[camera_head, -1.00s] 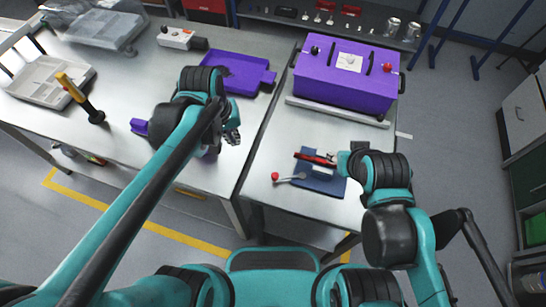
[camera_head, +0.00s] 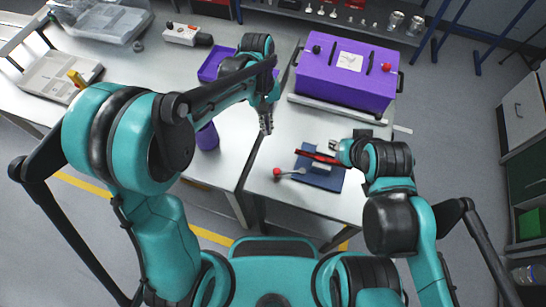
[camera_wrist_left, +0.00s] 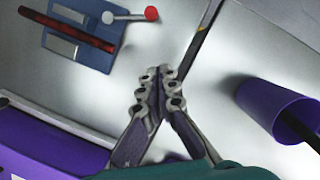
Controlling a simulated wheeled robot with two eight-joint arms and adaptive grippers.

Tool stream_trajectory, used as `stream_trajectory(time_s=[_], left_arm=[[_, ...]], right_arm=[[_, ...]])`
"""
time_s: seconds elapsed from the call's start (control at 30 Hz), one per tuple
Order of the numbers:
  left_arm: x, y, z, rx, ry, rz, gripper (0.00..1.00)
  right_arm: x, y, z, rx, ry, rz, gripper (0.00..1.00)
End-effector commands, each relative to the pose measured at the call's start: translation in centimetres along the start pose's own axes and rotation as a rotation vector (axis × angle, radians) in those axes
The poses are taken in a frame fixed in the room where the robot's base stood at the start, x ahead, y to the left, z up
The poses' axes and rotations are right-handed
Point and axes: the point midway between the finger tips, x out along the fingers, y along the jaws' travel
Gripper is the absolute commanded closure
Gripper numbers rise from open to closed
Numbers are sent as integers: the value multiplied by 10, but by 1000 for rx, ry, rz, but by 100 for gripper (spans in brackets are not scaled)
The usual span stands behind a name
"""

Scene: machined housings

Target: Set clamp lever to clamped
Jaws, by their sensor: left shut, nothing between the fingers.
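The clamp lever (camera_head: 289,172) has a red ball knob and a pale arm. It sits at the left edge of a blue fixture (camera_head: 322,181) on the right-hand table, with its knob pointing left in the head view. A dark red bar (camera_head: 316,157) lies across the fixture. In the left wrist view the lever (camera_wrist_left: 130,15) is at the top, beside the blue fixture (camera_wrist_left: 92,51). My left gripper (camera_head: 267,126) is shut and empty, above the gap between the tables and apart from the lever. My right gripper (camera_head: 335,147) is at the bar's right end; its fingers are unclear.
A purple box (camera_head: 345,74) stands behind the fixture. A purple cup (camera_head: 207,138) stands left of my left gripper; it also shows in the left wrist view (camera_wrist_left: 281,108). A purple tray (camera_head: 212,66) is partly hidden by my left arm.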

Motion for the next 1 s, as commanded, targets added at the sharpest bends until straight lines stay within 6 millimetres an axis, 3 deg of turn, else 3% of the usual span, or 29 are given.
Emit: stream_trajectory(time_s=[0.17, 0.27, 0.63, 0.8, 1.0], left_arm=[[10, 0, -1, 1, 1, 0, 100], [26, 0, -1, 1, 1, 0, 100], [104, 0, -1, 1, 1, 1, 100], [108, 0, 25, 3, 1, 0, 100], [110, 0, 38, 2, 2, 0, 100]], right_arm=[[3, 0, 2, 0, 0, 0, 62], [7, 0, 5, 0, 0, 0, 62], [27, 0, 20, 0, 0, 0, 62], [30, 0, 21, 0, 0, 0, 62], [31, 0, 22, 0, 0, 0, 62]])
